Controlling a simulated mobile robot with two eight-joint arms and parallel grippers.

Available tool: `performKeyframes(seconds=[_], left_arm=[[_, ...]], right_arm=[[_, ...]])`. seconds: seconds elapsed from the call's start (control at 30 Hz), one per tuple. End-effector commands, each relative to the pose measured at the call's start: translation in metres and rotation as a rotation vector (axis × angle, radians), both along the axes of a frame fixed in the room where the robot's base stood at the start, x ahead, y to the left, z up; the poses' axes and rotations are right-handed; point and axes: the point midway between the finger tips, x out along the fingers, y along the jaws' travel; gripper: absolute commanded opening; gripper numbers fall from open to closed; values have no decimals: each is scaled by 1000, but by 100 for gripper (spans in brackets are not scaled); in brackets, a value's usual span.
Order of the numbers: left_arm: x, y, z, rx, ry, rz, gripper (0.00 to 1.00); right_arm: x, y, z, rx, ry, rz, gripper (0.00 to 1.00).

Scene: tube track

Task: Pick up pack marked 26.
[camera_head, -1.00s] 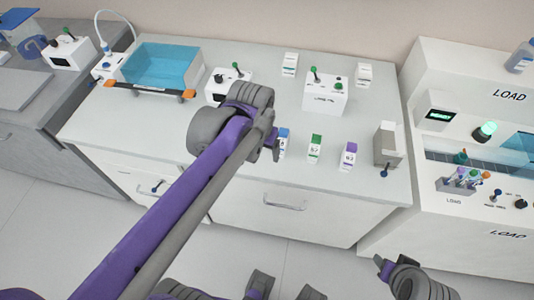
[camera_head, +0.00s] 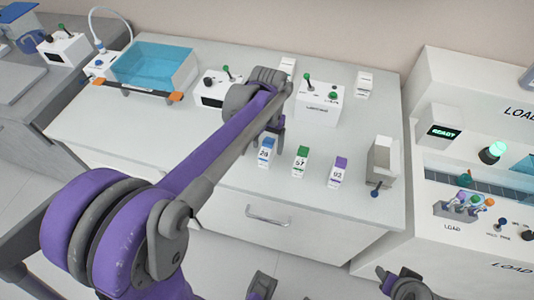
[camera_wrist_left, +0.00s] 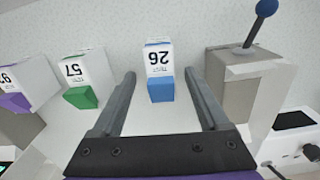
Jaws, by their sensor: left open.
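The pack marked 26 (camera_head: 265,153) is a small white box with a blue cap. It stands on the white counter, leftmost of three packs in the head view. In the left wrist view the pack marked 26 (camera_wrist_left: 159,67) shows its label upside down, between the fingers in the picture. My left gripper (camera_wrist_left: 159,74) is open and empty, with one finger on each side of the pack and gaps between. In the head view my left gripper (camera_head: 276,130) is just behind the pack, partly hidden by my arm. My right arm shows only in part at bottom right; its jaws are unclear.
A white switch box (camera_head: 318,105) and a blue basin (camera_head: 153,68) stand farther back.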

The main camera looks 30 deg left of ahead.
Motion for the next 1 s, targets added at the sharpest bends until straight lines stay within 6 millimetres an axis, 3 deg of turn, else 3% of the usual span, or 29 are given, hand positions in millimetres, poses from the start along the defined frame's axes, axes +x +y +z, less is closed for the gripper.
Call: performKeyframes(seconds=[0.2, 0.5, 0.93, 1.0], left_arm=[[-4, 1, -31, 0, 0, 0, 78], [-4, 0, -36, 0, 0, 0, 78], [-4, 0, -35, 0, 0, 0, 0], [-4, 1, -35, 0, 0, 0, 0]], right_arm=[[0, 0, -4, 0, 1, 0, 50], [0, 0, -4, 0, 1, 0, 50], [0, 0, -4, 0, 1, 0, 50], [0, 0, -4, 0, 1, 0, 50]])
